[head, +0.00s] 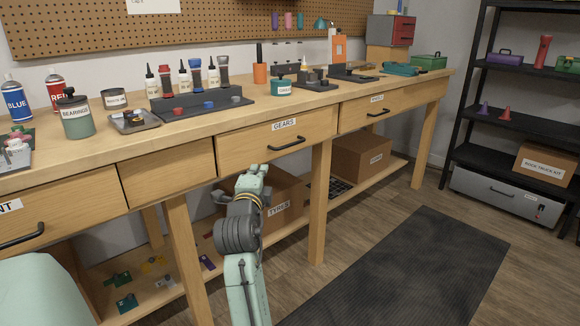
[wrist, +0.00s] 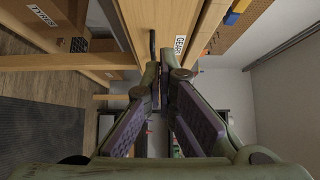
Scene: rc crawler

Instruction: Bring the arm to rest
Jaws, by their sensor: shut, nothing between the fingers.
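My arm rises from the bottom of the head view in front of the workbench. My gripper (head: 254,172) is up near the front of the GEARS drawer (head: 277,139), left of its black handle, and nothing shows in it. In the wrist view my gripper (wrist: 162,72) has its fingers close together at the tips, with purple pads along their inner sides. The drawer's label and handle show just beyond the tips there. I cannot tell how wide the gap between gripper and drawer front is.
The workbench (head: 330,97) holds bottles, a bearings jar (head: 76,117) and trays. A TYRES box (head: 283,200) stands on the lower shelf behind my arm. A dark mat (head: 410,270) lies on open floor to the right. A black shelf unit (head: 510,126) stands at far right.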

